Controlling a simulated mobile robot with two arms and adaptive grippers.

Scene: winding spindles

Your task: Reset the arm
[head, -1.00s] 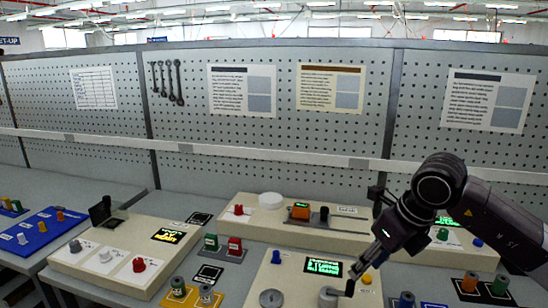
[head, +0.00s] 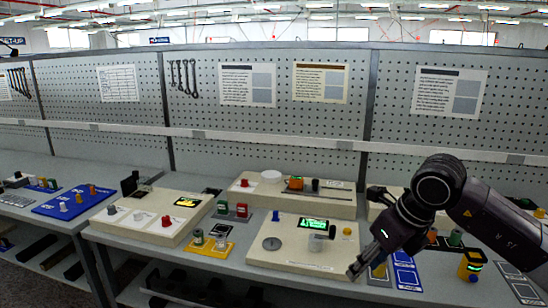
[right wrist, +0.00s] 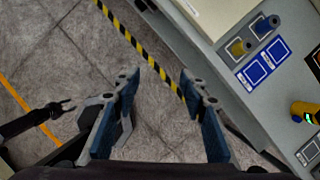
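My right arm (head: 437,190) reaches in from the right in the head view. Its right gripper (head: 356,270) points down and left near the right front corner of the light console (head: 300,255). In the right wrist view the right gripper (right wrist: 158,80) is open, with its two blue-padded fingers well apart and nothing between them, above the floor. A dark forked part (right wrist: 58,108) shows at the left of that view; it may be my left gripper, but I cannot tell its state. No left gripper is clear in the head view.
The console holds a green-lit display (head: 313,223), a grey disc (head: 272,243) and a grey cylinder with a dark crank (head: 318,242). Blue marked mats (head: 405,272) and a yellow device (head: 470,265) stand right of it. Open floor (right wrist: 70,60) lies before the bench.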

